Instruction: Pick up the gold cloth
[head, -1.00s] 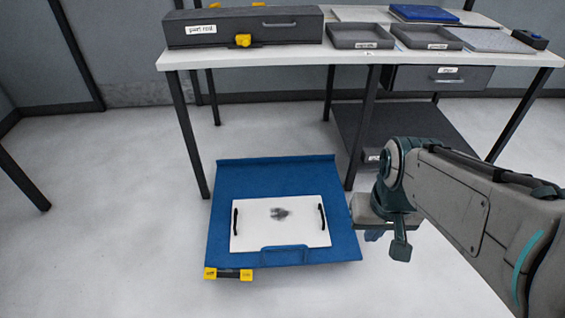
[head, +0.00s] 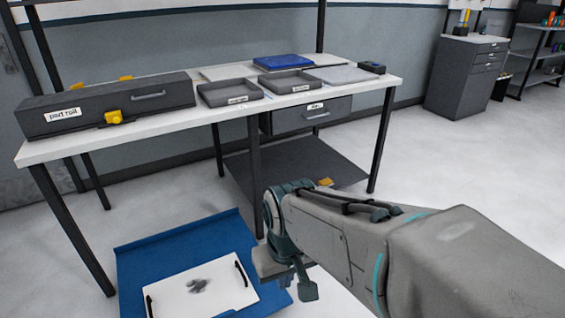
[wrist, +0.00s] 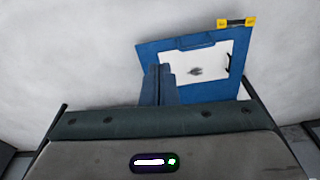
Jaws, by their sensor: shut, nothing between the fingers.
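I see no cloth that I can clearly name as gold. A small yellow-orange patch (head: 325,182) shows just above my arm, by the table's lower shelf; I cannot tell what it is. My gripper (wrist: 159,70) is shut and empty in the wrist view, its blue fingers together. In the head view my arm hides most of the gripper and part of the lower shelf.
A white board (head: 180,308) with black handles and a dark smudge lies on the mat. The white table (head: 180,128) bears a long dark box (head: 150,97), grey trays (head: 230,92) and a blue pad (head: 283,62). A grey cabinet (head: 465,85) stands back right. Floor at right is clear.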

